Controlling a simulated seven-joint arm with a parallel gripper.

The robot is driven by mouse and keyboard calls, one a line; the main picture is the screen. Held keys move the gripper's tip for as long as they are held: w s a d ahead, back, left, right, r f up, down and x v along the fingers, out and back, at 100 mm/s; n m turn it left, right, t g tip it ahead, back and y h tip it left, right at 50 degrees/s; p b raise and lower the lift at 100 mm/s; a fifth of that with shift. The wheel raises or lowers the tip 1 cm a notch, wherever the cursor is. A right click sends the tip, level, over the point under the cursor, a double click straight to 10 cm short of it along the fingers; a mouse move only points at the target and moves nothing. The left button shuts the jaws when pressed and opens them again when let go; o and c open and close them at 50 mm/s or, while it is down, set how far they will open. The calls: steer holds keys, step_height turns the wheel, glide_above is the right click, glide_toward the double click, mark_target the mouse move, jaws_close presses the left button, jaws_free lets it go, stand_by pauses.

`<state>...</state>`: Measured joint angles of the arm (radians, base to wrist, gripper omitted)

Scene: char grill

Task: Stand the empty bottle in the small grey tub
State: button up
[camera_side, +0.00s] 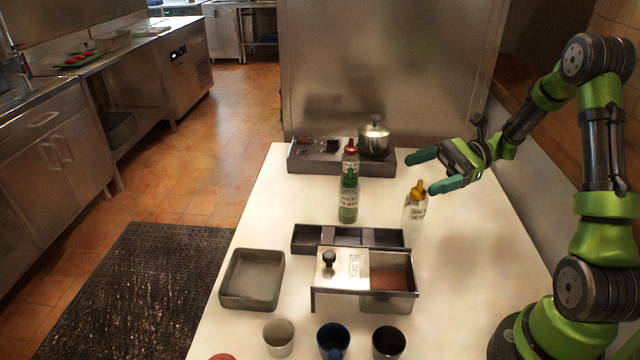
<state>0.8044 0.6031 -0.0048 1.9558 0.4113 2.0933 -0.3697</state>
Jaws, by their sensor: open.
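A clear bottle with a yellow cap (413,212) stands upright on the white table and looks empty. A green-capped bottle (348,200) with green contents stands to its left. A red-capped bottle (351,160) stands just behind that one, partly hidden. A square grey tub (234,296) sits at the table's left edge, open and empty. My gripper (432,171) is open, its teal fingers spread just above and behind the yellow cap, with nothing between them. Whether a finger touches the cap is unclear.
A light cup (278,338) and two dark cups stand in front. A pot (374,140) sits on a back tray. The table's right side is clear.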

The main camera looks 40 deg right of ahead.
steer(key=a+r+n+g+h, duration=0.2)
steer(key=a+n+g, duration=0.3)
steer(key=n, duration=0.1)
step_height(320, 180, up, 7)
steer(key=n+h, duration=1.3)
steer(key=n, duration=0.1)
glide_above(418, 190)
steer(key=shift+g, duration=0.4)
steer(key=f, duration=0.7)
steer(key=d+f, duration=0.1)
steer(key=f, duration=0.3)
steer(key=shift+w+f, duration=0.25)
steer(key=shift+w, duration=0.05)
steer(key=shift+s+a+f, duration=0.1)
steer(key=shift+f, duration=1.4)
steer(key=shift+a+f, duration=0.1)
steer(key=shift+f, duration=1.35)
steer(key=c, duration=1.2)
